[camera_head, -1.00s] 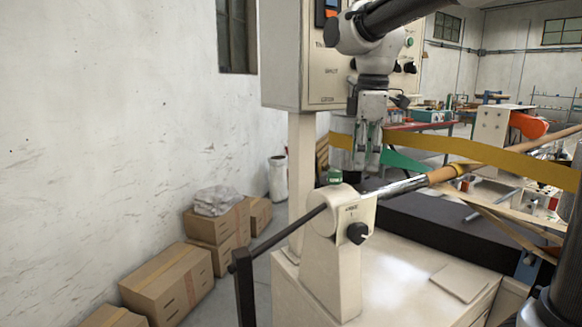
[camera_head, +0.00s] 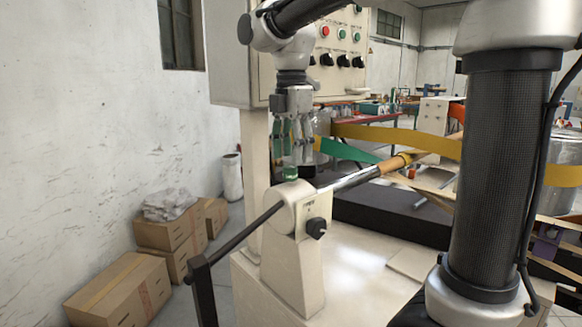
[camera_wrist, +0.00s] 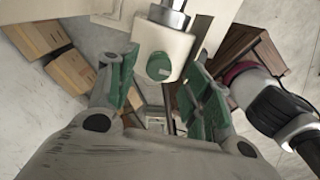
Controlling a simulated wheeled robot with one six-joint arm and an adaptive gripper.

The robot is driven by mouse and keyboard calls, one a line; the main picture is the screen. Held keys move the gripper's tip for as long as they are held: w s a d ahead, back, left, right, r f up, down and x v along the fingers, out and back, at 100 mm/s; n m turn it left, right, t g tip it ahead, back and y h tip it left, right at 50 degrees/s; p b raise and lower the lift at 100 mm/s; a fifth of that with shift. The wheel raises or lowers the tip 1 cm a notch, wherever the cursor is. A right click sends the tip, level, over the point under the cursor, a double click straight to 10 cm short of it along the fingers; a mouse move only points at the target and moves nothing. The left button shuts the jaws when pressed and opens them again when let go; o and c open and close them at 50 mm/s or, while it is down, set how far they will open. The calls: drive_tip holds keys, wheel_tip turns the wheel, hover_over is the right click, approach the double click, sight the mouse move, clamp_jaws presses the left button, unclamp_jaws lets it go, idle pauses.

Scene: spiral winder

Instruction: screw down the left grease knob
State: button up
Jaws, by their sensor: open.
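The green grease knob (camera_head: 291,173) stands on top of a cream bearing post (camera_head: 290,262). In the wrist view the green knob (camera_wrist: 159,66) shows as a round cap on a cream block beside a shiny shaft. My gripper (camera_head: 294,153) points down just above the knob, its fingers spread to either side. In the wrist view my open gripper (camera_wrist: 160,88) has green-padded fingers left and right of the knob, with gaps on both sides. I see no contact. The head view does not show clearly whether the fingertips reach down past the knob's top.
A black dial (camera_head: 316,228) sits on the post's front. A steel shaft (camera_head: 355,179) runs right to an orange-brown roll (camera_head: 395,163). A yellow band (camera_head: 400,136) crosses behind. A control cabinet (camera_head: 232,60) stands behind my arm. Cardboard boxes (camera_head: 118,290) lie at left.

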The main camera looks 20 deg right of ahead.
sight(290, 173)
drive_tip(key=shift+f, duration=2)
drive_tip(key=c, duration=1)
